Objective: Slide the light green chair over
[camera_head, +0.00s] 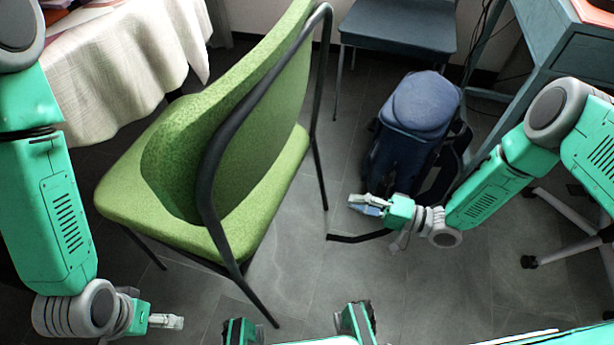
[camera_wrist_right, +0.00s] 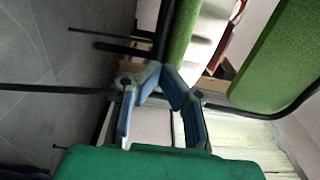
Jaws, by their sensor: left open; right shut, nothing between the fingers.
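The light green chair (camera_head: 245,140) stands on the floor left of the middle in the head view, with a dark metal frame and its back toward me. In the right wrist view its green padding (camera_wrist_right: 272,62) shows beyond the fingers. My left gripper (camera_head: 168,321) is open and empty, low at the left, in front of the chair and apart from it. My right gripper (camera_head: 366,204) is shut and empty, to the right of the chair, with a gap of floor between them. Its fingers also show in the right wrist view (camera_wrist_right: 160,82).
A table with a white cloth (camera_head: 135,65) stands at the left beside the chair. A blue backpack (camera_head: 405,150) is on the floor just behind my right gripper. A blue chair (camera_head: 400,25) is at the back. A blue-grey desk (camera_head: 545,40) is at the right.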

